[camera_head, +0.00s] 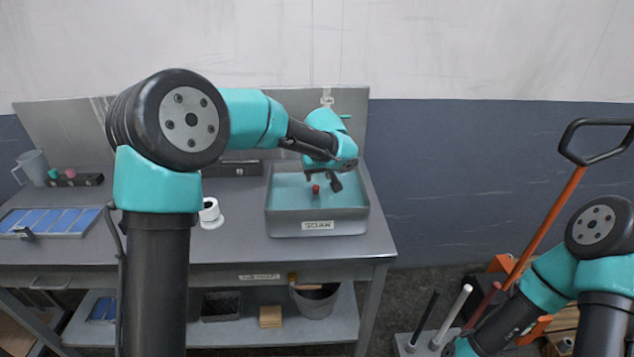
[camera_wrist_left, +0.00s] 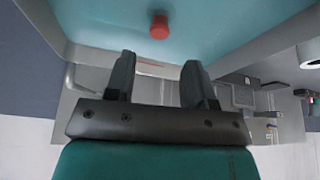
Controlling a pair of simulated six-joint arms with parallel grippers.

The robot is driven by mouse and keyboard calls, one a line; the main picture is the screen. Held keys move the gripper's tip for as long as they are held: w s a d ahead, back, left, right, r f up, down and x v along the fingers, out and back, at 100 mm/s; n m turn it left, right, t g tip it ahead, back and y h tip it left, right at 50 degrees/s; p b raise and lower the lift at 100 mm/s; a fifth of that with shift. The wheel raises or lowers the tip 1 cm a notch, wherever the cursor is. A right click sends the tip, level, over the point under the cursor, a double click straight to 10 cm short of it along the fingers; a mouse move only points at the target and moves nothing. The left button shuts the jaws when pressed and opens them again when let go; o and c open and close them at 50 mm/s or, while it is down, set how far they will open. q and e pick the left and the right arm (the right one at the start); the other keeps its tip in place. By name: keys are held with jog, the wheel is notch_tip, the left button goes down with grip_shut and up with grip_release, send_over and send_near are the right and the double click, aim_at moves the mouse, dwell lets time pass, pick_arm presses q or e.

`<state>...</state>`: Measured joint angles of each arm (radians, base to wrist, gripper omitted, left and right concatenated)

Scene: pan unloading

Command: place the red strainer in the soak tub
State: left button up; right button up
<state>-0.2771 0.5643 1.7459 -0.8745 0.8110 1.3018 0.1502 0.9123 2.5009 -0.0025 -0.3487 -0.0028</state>
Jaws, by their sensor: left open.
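The soak tub (camera_head: 319,225) is a grey basin labelled SOAK with a teal inside, at the right end of the bench. The red strainer (camera_head: 316,189) shows as a small red piece inside the tub. In the left wrist view the red strainer (camera_wrist_left: 159,27) is a small red cylinder against the teal tub floor, beyond the fingertips and apart from them. My left gripper (camera_head: 322,180) is over the tub, open and empty. Its two dark fingers (camera_wrist_left: 160,75) are spread in the left wrist view. My right gripper is not visible; only part of that arm shows at lower right.
A white cup-like item (camera_head: 210,213) stands left of the tub. A blue-celled tray (camera_head: 52,221), a clear jug (camera_head: 34,167) and a dark rack (camera_head: 75,180) are at the bench's left. A bucket (camera_head: 315,300) is on the lower shelf. An orange-handled cart (camera_head: 548,220) stands right.

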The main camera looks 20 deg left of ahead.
pick_arm(q)
jog(key=v, duration=0.5)
dwell(0.6)
